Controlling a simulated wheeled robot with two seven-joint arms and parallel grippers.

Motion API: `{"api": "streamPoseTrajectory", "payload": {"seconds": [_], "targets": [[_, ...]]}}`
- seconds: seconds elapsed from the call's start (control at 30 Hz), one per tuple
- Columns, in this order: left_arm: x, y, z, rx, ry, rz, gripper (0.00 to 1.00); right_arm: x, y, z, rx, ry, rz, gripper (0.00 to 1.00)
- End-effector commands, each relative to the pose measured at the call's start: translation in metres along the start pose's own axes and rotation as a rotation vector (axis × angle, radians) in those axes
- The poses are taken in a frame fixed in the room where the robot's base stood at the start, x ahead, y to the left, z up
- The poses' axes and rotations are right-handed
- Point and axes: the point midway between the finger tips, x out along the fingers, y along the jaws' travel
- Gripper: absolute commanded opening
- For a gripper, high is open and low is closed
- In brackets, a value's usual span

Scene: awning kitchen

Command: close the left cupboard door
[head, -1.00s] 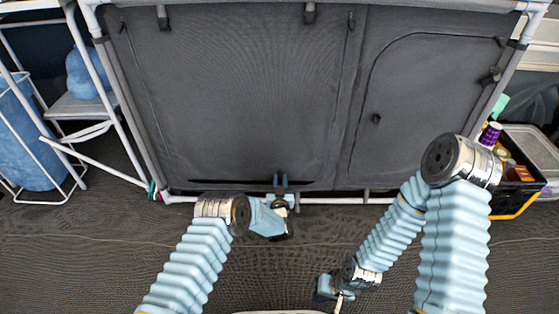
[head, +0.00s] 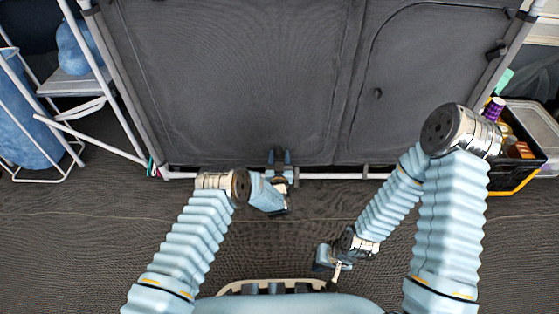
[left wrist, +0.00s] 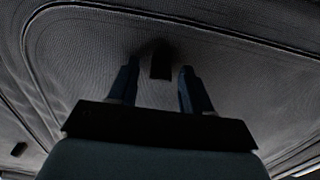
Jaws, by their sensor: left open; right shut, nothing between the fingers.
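The left cupboard door (head: 235,80) is the large dark grey fabric panel on the left of the cupboard front, in the head view. It looks about flush with the frame, but I cannot tell whether it is fully shut. My left gripper (head: 279,157) is open at the panel's lower edge, fingers pointing at the cupboard. In the left wrist view, my left gripper (left wrist: 158,88) has its fingers apart on either side of a small dark tab (left wrist: 161,64) on a fabric panel; contact is unclear. My right gripper (head: 335,268) is shut and empty, low over the floor.
A smaller right door (head: 430,85) with a curved seam adjoins the left panel. A white tube (head: 335,175) runs along the cupboard's bottom. A white rack with blue items (head: 25,115) stands left; a crate of goods (head: 515,160) stands right. The floor in front is clear.

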Motion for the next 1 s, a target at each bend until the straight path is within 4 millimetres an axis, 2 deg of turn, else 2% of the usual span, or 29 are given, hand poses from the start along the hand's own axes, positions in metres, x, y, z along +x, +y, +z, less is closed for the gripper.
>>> {"api": "streamPoseTrajectory", "payload": {"seconds": [0.17,0.4,0.6,0.8,1.0], "targets": [[-0.02,0.001,-0.002,0.0,-0.005,0.002,0.49,-0.008,-0.003,0.0,0.0,-0.001,0.0,0.0],[-0.079,0.001,-0.002,0.001,-0.005,0.004,0.49,-0.022,-0.008,0.001,-0.001,-0.005,-0.001,0.0],[-0.118,0.001,-0.001,0.0,-0.002,0.002,0.49,-0.028,-0.011,0.001,-0.002,-0.007,-0.001,0.0],[-0.135,0.001,0.0,0.0,0.0,0.002,0.49,-0.029,-0.011,0.001,-0.002,-0.008,-0.001,0.0],[-0.136,0.001,0.0,0.0,0.0,0.002,0.49,-0.029,-0.011,0.001,-0.002,-0.008,-0.001,0.0]]}}
